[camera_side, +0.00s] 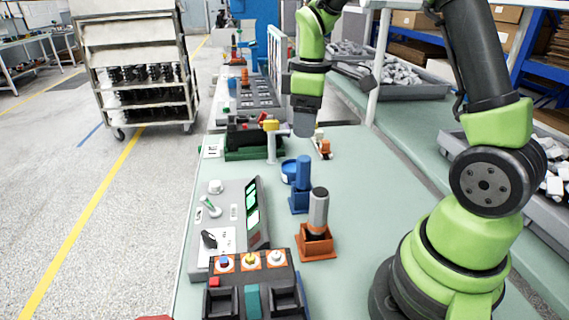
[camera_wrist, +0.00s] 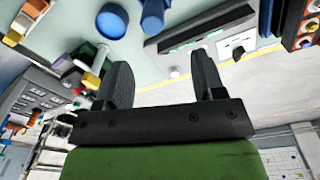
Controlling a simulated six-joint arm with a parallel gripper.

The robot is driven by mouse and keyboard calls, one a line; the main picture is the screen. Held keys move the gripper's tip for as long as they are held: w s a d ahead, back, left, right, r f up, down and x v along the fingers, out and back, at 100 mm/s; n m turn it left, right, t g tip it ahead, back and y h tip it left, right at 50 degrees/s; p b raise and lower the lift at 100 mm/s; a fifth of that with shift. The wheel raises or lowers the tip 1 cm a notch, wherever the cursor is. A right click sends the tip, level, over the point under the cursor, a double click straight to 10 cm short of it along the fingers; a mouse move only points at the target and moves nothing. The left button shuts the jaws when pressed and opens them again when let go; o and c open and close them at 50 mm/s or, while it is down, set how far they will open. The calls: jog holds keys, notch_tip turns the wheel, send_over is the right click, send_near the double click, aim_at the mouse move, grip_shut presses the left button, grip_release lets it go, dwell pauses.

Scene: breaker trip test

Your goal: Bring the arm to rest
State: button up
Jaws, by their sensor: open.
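My gripper (camera_side: 305,118) hangs over the far middle of the pale green bench in the side view, above the bench surface. In the wrist view my gripper (camera_wrist: 162,64) shows two dark fingers spread well apart with nothing between them. A yellow-topped post (camera_side: 271,128) stands just left of the gripper in the side view. The same yellow and white piece (camera_wrist: 92,72) shows left of the fingers in the wrist view. Whether the gripper's underside is close to the small orange and white parts (camera_side: 322,146) behind it is hard to tell.
A blue cylinder (camera_side: 302,172), a blue round dish (camera_side: 288,168) and a grey cylinder (camera_side: 318,208) in an orange holder stand mid-bench. The bench right of them is clear.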

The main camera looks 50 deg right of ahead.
jog(key=s+a+r+m+t+y, duration=0.1)
jog(key=s+a+r+m+t, duration=0.2)
jog(key=s+a+r+m, duration=0.1)
jog(key=s+a+r+m+t+y, duration=0.1)
jog(key=s+a+r+m+t, duration=0.2)
jog(key=s, duration=0.8)
jog(key=a+r+m, duration=0.2)
jog(key=a+r, duration=0.2)
jog(key=a, duration=0.1)
jog(key=shift+s+a+t, duration=0.15)
jog(key=shift+s+t, duration=0.05)
jog(key=shift+t, duration=0.1)
